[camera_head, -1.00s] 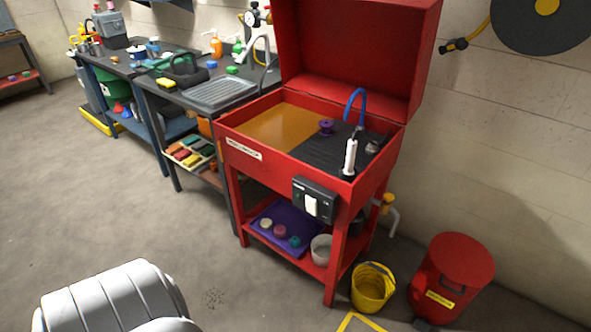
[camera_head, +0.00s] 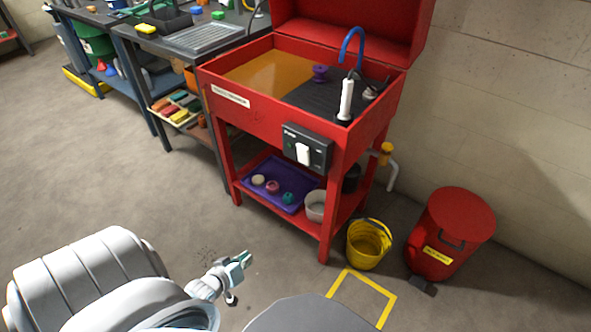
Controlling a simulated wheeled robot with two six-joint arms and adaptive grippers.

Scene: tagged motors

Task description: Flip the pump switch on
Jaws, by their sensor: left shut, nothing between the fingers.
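I cannot tell which way the rocker is set. My left gripper (camera_head: 243,260) is at the lower middle, small in the picture, shut and empty. It is below and to the left of the switch, well apart from it. My right gripper is not in view.
A purple tray (camera_head: 256,191) with several small parts and a grey pot (camera_head: 315,206) are on the washer's lower shelf. A yellow bucket (camera_head: 366,246) and a red bin (camera_head: 455,225) stand at right. A workbench (camera_head: 170,45) stands at left.

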